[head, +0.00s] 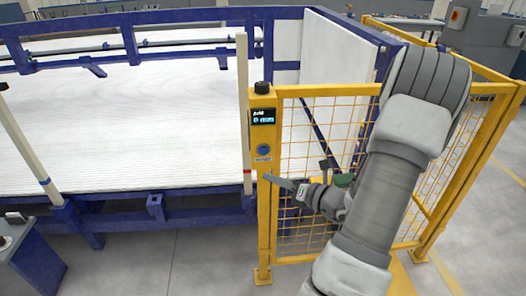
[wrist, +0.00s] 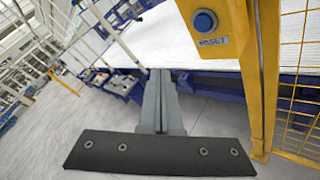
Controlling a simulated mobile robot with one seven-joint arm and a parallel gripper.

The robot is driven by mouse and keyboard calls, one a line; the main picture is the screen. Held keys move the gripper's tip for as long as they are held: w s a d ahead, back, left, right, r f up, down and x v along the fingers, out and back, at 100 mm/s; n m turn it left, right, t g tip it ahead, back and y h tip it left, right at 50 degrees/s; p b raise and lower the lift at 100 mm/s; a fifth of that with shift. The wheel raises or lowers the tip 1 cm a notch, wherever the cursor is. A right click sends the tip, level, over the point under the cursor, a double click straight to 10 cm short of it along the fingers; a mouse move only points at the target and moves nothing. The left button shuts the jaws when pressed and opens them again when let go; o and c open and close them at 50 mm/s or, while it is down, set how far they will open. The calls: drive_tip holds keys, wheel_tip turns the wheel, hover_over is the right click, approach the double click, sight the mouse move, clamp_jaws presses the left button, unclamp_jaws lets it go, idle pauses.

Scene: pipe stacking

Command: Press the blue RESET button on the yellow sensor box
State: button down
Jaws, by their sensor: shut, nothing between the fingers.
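The yellow sensor box (head: 263,133) sits at the top of a yellow fence post in the head view. It has a small lit display and, below that, the round blue RESET button (head: 263,150) above a RESET label. In the wrist view the button (wrist: 204,21) and its label are at the upper right. My gripper (head: 266,177) is shut and empty, its tips below the button in the head view. In the wrist view my gripper (wrist: 160,72) points forward, left of and below the button. The tips look apart from the button; the exact gap cannot be told.
A yellow mesh fence (head: 310,130) stands right of the post, behind my arm. A blue-framed bed with a white ribbed surface (head: 130,130) lies to the left. A pale upright pole (head: 243,100) stands just left of the box. Grey floor is open in front.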

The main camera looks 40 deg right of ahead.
sight(264, 150)
drive_tip(key=shift+w+d+b, duration=0.1)
drive_tip(key=shift+w+d, duration=0.65)
drive_tip(key=shift+w, duration=0.5)
drive_tip(key=shift+w+d+b, duration=0.15)
drive_tip(key=shift+w+d, duration=0.65)
drive_tip(key=shift+w, duration=0.45)
drive_tip(key=shift+w+d+b, duration=0.1)
drive_tip(key=shift+w+d, duration=0.65)
drive_tip(key=shift+w, duration=0.5)
drive_tip(key=shift+w+d, duration=0.2)
drive_tip(key=shift+w, duration=0.15)
drive_tip(key=shift+w+d, duration=0.2)
drive_tip(key=shift+w, duration=0.15)
drive_tip(key=shift+s, duration=0.15)
drive_tip(key=shift+s+a+p, duration=0.3)
drive_tip(key=shift+s+a, duration=0.1)
drive_tip(key=shift+s, duration=0.15)
